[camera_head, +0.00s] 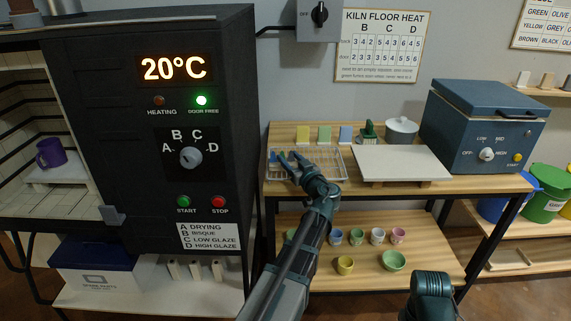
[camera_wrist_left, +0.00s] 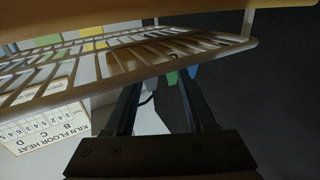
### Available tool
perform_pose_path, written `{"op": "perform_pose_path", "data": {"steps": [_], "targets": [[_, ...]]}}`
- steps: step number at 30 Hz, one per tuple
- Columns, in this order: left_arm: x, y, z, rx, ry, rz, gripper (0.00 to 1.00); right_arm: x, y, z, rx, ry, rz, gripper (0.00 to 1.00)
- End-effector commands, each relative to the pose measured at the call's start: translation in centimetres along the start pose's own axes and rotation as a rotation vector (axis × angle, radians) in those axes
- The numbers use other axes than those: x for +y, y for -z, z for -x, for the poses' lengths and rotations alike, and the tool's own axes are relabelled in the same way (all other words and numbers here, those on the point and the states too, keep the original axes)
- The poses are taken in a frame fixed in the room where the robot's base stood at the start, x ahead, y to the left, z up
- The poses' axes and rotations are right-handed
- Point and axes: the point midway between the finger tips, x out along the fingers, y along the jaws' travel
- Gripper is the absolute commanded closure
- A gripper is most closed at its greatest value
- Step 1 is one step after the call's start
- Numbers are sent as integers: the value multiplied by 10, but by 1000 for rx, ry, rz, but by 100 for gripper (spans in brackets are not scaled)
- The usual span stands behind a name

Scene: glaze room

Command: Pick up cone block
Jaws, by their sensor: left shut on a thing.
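My left gripper (camera_head: 283,160) is at the left end of a wire rack (camera_head: 330,163) on the wooden table top. The rack shows close up in the left wrist view (camera_wrist_left: 215,62). There the two dark fingers of my left gripper (camera_wrist_left: 158,85) reach up to its rim. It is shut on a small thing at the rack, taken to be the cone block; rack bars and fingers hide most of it. Small green and blue patches show near the fingertips; I cannot tell what they belong to. My right gripper is out of view; only part of that arm shows at the lower right.
The black kiln (camera_head: 140,110) stands close on the left. A white slab (camera_head: 402,163) and a blue kiln (camera_head: 484,130) are to the right. Several small cups fill the shelf below.

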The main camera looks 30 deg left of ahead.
Motion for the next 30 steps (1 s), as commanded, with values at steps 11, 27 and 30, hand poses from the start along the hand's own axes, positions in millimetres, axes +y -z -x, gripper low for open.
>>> {"op": "perform_pose_path", "data": {"steps": [11, 27, 30], "targets": [[0, 7, 0, 0, 0, 0, 100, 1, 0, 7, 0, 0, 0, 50], [-15, 41, 52, 0, -4, 0, 100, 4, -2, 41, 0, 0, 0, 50], [-22, 44, 77, 0, -4, 0, 100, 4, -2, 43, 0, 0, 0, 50]]}}
